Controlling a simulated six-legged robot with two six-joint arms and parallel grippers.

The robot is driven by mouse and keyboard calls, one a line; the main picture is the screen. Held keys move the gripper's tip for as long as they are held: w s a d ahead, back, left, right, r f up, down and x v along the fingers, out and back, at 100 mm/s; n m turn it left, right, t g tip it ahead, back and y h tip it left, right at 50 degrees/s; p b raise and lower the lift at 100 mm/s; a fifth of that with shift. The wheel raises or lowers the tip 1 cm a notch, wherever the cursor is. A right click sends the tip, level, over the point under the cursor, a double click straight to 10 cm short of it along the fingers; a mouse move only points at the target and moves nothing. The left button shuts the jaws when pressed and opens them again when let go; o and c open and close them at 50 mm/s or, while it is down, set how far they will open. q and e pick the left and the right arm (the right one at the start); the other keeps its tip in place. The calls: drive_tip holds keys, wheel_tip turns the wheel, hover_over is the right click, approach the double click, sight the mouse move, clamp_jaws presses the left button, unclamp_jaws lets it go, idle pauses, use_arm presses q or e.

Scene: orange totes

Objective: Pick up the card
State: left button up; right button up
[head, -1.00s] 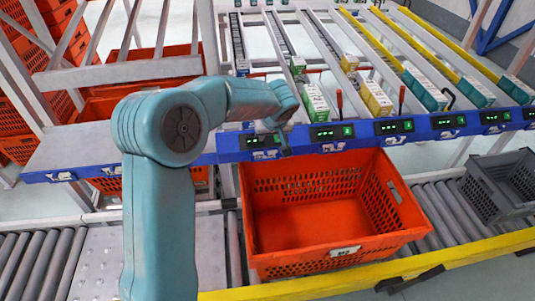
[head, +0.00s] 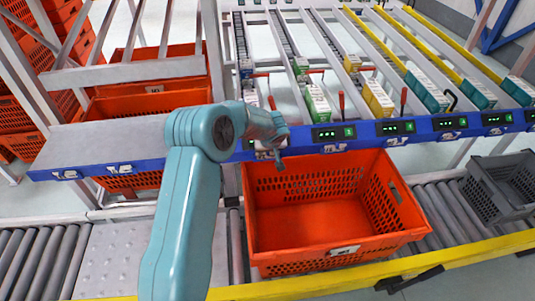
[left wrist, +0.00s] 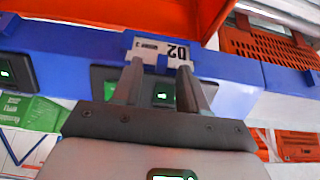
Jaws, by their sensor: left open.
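The card is a white label (left wrist: 158,50) marked "02" on the blue rail, seen in the left wrist view. My left gripper (left wrist: 160,67) is open, with a fingertip near each lower side of the card; I cannot tell whether they touch it. In the head view my left gripper (head: 279,158) is at the front of the blue rail (head: 415,137), above the back edge of the orange tote. There the arm and gripper largely cover the card's area. My right gripper is not in view.
The orange tote (head: 340,251) stands empty on the roller conveyor. A grey crate (head: 488,200) is to its right. Flow-rack lanes behind the rail hold several boxes, including a green one (head: 317,103). A yellow beam (head: 470,257) runs along the front.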

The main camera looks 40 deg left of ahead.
use_arm(q)
clamp_jaws()
